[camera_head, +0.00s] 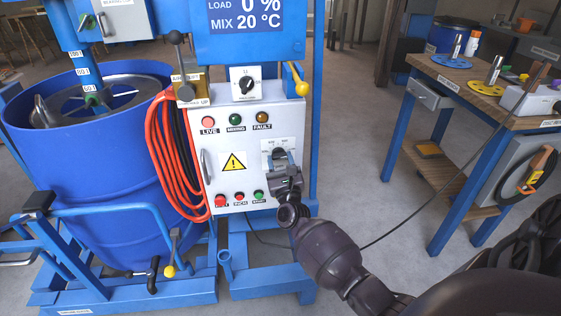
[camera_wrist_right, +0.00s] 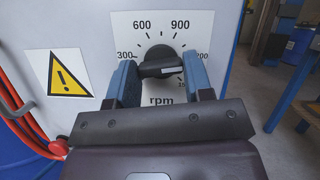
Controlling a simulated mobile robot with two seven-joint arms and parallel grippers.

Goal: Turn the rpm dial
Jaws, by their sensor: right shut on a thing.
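The rpm dial (camera_wrist_right: 160,62) is a black knob on a white scale plate marked 300, 600, 900 and "rpm", on the front of the grey control box (camera_head: 262,117). In the right wrist view its grip bar lies nearly level, with a pale mark toward its right end. My right gripper (camera_wrist_right: 161,82) has its blue fingers on either side of the dial and is shut on it. In the head view the right gripper (camera_head: 281,165) covers the lower part of the dial plate. My left gripper is not in view.
Above the dial are live, mixing and fault lamps (camera_head: 235,119) and another black knob (camera_head: 246,85). Push buttons (camera_head: 221,200) sit below. Orange hose (camera_head: 165,150) hangs left, beside a blue drum (camera_head: 90,170). A workbench (camera_head: 470,90) stands right, with open floor between.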

